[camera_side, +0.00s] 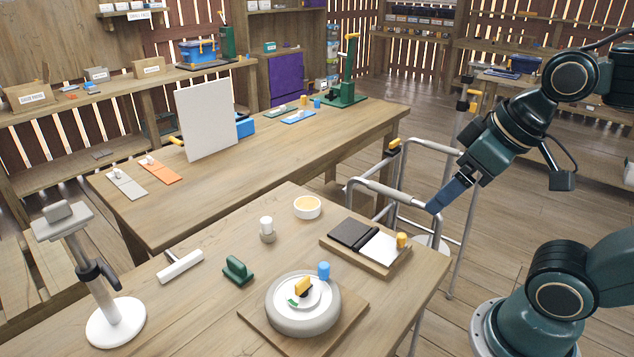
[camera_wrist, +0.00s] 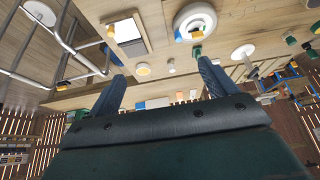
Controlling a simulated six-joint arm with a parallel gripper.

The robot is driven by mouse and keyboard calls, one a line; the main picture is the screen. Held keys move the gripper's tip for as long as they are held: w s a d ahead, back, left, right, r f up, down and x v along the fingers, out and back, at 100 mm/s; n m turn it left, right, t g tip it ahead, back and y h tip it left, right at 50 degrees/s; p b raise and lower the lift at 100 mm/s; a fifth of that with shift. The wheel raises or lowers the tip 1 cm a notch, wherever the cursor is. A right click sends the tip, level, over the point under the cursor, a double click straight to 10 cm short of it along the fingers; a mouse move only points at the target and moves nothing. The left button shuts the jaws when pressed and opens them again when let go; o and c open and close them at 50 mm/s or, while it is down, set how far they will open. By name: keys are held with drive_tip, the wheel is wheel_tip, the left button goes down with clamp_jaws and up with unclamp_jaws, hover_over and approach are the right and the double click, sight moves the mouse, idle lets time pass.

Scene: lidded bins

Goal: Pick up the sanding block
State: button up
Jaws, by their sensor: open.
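A dark green block with a raised grip (camera_side: 238,270) lies on the near table, left of a round grey wheel. It may be the sanding block, but I cannot be sure. It also shows in the wrist view (camera_wrist: 197,52), just left of the right fingertip. A small yellow and black piece (camera_side: 303,287) lies on the wheel; it could also be a sanding block. My gripper (camera_side: 436,206) is in the air beyond the right edge of the near table. In the wrist view (camera_wrist: 161,70) its fingers are spread apart, with nothing held between them.
The grey wheel (camera_side: 290,318) sits on a wooden board with a blue cylinder beside it. A wooden tray (camera_side: 375,262) holds dark and white pads near my gripper. A metal frame (camera_side: 385,190) stands behind it. A white roller (camera_side: 181,267) and a stand (camera_side: 110,320) are at left.

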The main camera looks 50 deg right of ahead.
drive_tip(key=shift+c, duration=0.6)
drive_tip(key=shift+w, duration=0.1)
drive_tip(key=w+a+r+n+g+y, duration=0.1)
drive_tip(key=w+a+n, duration=0.3)
drive_tip(key=w, duration=0.7)
drive_tip(key=w+a+n+g+y, duration=0.15)
drive_tip(key=w+n, duration=0.35)
drive_tip(key=w, duration=0.5)
drive_tip(key=w+a+f+n+g+y, duration=0.2)
drive_tip(key=w+f+n, duration=0.7)
drive_tip(key=w+f, duration=0.8)
drive_tip(key=shift+a+f+g, duration=0.5)
drive_tip(key=shift+a+g, duration=0.05)
drive_tip(key=shift+a, duration=0.45)
drive_tip(key=shift+f, duration=0.1)
